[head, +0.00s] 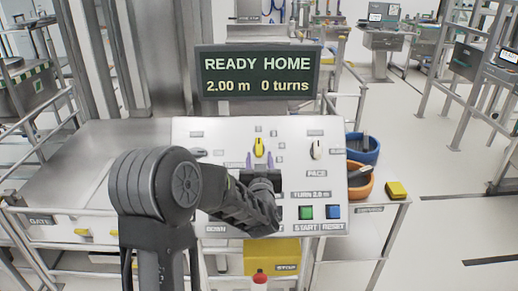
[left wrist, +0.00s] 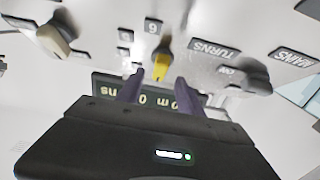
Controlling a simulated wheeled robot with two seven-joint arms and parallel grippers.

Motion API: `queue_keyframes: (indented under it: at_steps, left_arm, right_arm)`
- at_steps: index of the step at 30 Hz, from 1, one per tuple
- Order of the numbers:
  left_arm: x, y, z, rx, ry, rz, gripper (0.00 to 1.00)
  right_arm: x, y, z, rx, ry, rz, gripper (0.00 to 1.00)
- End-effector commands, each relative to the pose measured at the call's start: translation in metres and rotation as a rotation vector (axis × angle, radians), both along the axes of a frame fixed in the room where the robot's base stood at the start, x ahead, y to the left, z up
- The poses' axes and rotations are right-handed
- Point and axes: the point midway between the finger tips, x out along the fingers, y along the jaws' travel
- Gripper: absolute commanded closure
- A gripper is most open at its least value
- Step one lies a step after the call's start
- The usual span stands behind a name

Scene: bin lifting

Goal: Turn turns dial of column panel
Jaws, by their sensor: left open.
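The yellow turns dial (head: 259,147) sits at the upper middle of the pale column panel (head: 190,133). In the left wrist view, the yellow dial (left wrist: 161,65) is by the upside-down TURNS label (left wrist: 213,50). My left gripper (head: 263,160) is open in front of the panel, its purple fingertips just below the dial in the head view. In the left wrist view, my left gripper (left wrist: 158,80) has one fingertip on each side of the dial's near end; contact cannot be told. My arm hides part of the panel's lower left. My right gripper is out of view.
A display (head: 258,73) above the panel reads READY HOME, 2.00 m, 0 turns. A white knob (head: 316,150) is on the right, with green (head: 306,212) and blue (head: 333,212) buttons below. Blue (head: 365,150) and orange (head: 361,182) bins stand beside the panel.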

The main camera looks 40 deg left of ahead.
Motion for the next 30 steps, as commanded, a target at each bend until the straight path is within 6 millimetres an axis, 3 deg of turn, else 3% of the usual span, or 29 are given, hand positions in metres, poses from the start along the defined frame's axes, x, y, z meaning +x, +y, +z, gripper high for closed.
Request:
queue_keyframes:
  at_steps: [9,19,30]
  left_arm:
    - [0.035,0.027,0.001,0.0,0.001,0.001,0.56]
    - [0.039,0.029,0.0,-0.001,0.001,-0.001,0.56]
    - [0.038,0.029,0.0,-0.001,0.001,0.0,0.86]
  right_arm:
    - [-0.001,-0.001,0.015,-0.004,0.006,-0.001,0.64]
    - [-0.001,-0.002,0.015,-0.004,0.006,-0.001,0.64]
    - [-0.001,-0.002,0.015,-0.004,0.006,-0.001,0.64]
